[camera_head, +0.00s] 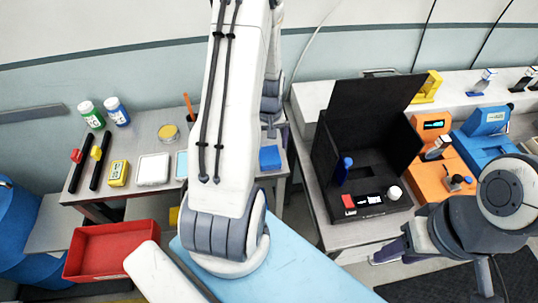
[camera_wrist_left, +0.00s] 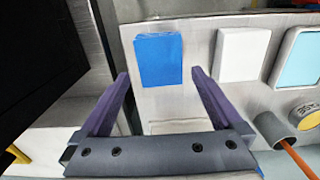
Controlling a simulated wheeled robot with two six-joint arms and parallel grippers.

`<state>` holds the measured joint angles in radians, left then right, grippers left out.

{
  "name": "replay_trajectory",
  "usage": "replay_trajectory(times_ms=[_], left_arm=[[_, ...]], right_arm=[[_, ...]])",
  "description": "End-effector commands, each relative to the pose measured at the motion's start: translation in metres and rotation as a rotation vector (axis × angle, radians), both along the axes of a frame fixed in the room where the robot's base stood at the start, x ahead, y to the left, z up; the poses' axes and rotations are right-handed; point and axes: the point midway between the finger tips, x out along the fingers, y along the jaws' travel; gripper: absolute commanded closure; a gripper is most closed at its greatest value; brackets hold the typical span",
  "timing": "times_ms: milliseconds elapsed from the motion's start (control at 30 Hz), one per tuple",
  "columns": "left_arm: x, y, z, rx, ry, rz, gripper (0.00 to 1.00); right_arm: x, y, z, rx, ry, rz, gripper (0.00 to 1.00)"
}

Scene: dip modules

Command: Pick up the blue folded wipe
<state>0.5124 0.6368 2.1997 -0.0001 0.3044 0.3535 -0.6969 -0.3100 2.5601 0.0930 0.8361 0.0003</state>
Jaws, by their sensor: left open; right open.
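The blue folded wipe (camera_head: 270,158) lies flat on the grey metal table, just right of my left arm in the head view. In the left wrist view the wipe (camera_wrist_left: 158,60) shows whole, beyond and between the fingertips. My left gripper (camera_wrist_left: 160,75) is open and empty, with a finger on either side of the wipe's near part in the picture. The fingers appear above the table, and contact cannot be told. In the head view my left gripper (camera_head: 273,125) is partly hidden by its arm. My right gripper (camera_head: 437,270) is open and empty at the lower right.
A white pad (camera_wrist_left: 242,54) and a light-blue tray (camera_wrist_left: 300,58) lie beside the wipe. A grey cup (camera_wrist_left: 277,126) holds an orange-handled tool. A black open case (camera_head: 367,150) stands right of the table. A red bin (camera_head: 112,250) sits lower left.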

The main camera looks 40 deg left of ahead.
Motion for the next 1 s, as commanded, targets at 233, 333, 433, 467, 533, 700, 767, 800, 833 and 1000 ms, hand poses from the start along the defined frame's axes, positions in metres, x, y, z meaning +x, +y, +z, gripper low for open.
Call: replay_trajectory(times_ms=[233, 333, 433, 467, 533, 700, 767, 800, 833, 1000], left_arm=[[0.0, 0.0, -0.026, -0.003, 0.005, -0.001, 0.0], [0.0, 0.0, -0.039, -0.003, 0.005, -0.001, 0.0], [0.001, 0.001, -0.045, -0.001, 0.002, -0.002, 0.0], [0.001, 0.001, -0.047, -0.001, 0.002, -0.002, 0.0], [0.001, 0.001, -0.048, -0.001, 0.001, -0.002, 0.0], [0.001, 0.001, -0.048, 0.0, 0.0, -0.002, 0.0], [0.001, 0.001, -0.048, 0.0, 0.0, -0.002, 0.23], [0.001, 0.001, -0.048, 0.0, 0.0, -0.002, 0.38], [0.001, 0.001, -0.048, 0.0, 0.0, -0.002, 0.5], [0.001, 0.001, -0.048, -0.001, 0.001, -0.002, 0.69]], right_arm=[[0.0, 0.0, 0.019, 0.0, 0.0, 0.003, 0.53], [0.0, 0.0, 0.021, 0.0, 0.0, 0.004, 0.53], [0.0, 0.0, 0.022, 0.0, 0.0, 0.004, 0.53], [0.0, 0.0, 0.022, 0.0, 0.0, 0.004, 0.53], [0.0, 0.0, 0.022, 0.0, 0.0, 0.004, 0.53], [0.0, 0.0, 0.022, 0.0, 0.0, 0.004, 0.53], [0.0, 0.0, 0.022, 0.0, 0.0, 0.004, 0.53], [0.0, 0.0, 0.022, 0.0, 0.0, 0.004, 0.53], [0.0, 0.0, 0.022, 0.0, 0.0, 0.004, 0.53], [0.0, 0.0, 0.022, 0.0, 0.0, 0.004, 0.53]])
